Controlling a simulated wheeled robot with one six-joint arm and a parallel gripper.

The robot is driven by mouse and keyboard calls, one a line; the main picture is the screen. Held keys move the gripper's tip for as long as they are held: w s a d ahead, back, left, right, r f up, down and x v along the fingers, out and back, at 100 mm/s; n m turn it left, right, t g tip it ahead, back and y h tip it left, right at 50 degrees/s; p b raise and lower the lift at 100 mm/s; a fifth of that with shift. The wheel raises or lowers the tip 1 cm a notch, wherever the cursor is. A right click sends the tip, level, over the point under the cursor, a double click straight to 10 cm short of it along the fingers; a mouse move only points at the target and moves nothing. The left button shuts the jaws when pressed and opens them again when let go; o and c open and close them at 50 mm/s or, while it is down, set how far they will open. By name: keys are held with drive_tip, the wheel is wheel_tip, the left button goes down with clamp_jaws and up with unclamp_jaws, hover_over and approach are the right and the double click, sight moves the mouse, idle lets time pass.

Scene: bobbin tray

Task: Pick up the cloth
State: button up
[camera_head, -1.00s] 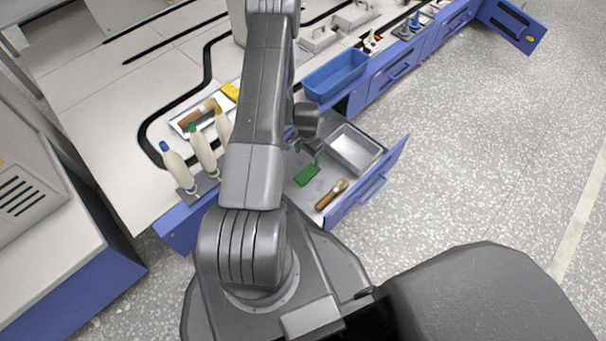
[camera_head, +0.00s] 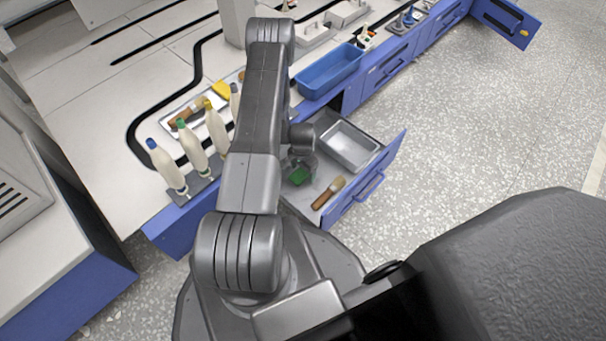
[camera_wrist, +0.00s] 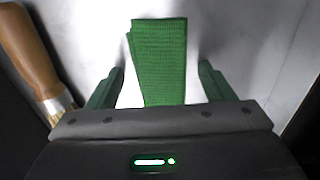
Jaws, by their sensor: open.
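The green cloth (camera_head: 298,176) lies folded on the floor of the open drawer (camera_head: 325,208). In the wrist view the cloth (camera_wrist: 159,60) is a narrow textured green strip, its near end hidden behind my gripper's body. My gripper (camera_wrist: 161,80) is open, with one finger on each side of the cloth and a gap on both sides. In the head view my gripper (camera_head: 303,160) is low over the drawer and partly covers the cloth.
A brush with a brown handle (camera_head: 322,198) lies in the drawer, right of the cloth; its handle also shows in the wrist view (camera_wrist: 27,50). A metal tray (camera_head: 348,146) sits farther back in the drawer. Several bottles (camera_head: 193,148) and a blue bin (camera_head: 328,74) stand on the counter.

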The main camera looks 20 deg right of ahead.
sight(303, 171)
drive_tip(key=c, duration=1)
drive_tip(key=shift+r, duration=0.15)
wheel_tip(303, 171, up, 10)
drive_tip(key=p, duration=0.3)
